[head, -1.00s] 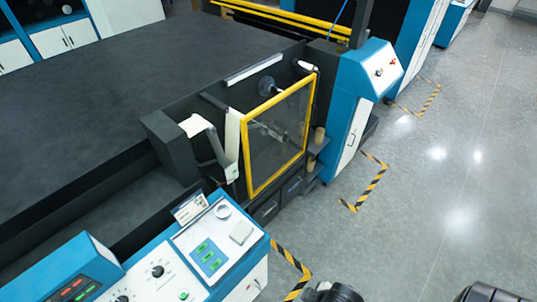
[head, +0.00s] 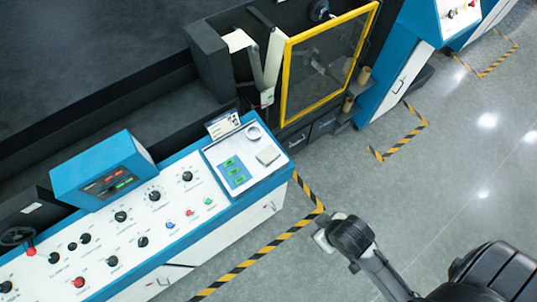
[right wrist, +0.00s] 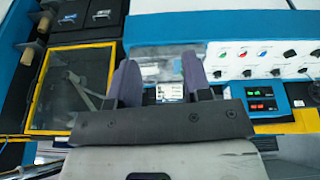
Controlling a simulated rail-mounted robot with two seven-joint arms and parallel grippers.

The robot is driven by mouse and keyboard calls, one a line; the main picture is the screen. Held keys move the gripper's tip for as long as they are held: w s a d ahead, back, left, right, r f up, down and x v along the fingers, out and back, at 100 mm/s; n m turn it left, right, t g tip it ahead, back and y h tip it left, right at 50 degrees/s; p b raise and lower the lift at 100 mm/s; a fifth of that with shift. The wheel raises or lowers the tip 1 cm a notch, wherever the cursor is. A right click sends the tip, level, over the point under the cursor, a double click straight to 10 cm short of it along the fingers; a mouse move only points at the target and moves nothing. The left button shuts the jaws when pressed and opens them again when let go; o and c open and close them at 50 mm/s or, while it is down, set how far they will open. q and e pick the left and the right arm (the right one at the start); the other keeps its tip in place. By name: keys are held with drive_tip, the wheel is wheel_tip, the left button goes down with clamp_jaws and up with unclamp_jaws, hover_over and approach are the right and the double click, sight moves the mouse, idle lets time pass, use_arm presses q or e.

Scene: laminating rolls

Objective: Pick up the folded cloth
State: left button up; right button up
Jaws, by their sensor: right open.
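The folded cloth (head: 268,157) is a small, light grey-beige square. It lies flat on the white right-hand end of the control console (head: 225,205) in the head view. My right gripper (head: 322,240) is over the floor, to the lower right of the console and apart from the cloth. In the right wrist view its two dark fingers (right wrist: 158,80) are spread with nothing between them, facing the console. I cannot make out the cloth in that view. My left gripper is not in view.
A tape ring (head: 254,132), a card (head: 223,124) and a blue pad with green labels (head: 234,172) lie near the cloth. A yellow-framed guard (head: 328,65) stands behind. Knobs and a display box (head: 105,172) are on the left. The floor at right is clear.

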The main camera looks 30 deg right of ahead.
drive_tip(key=o, duration=1)
drive_tip(key=shift+a, duration=0.1)
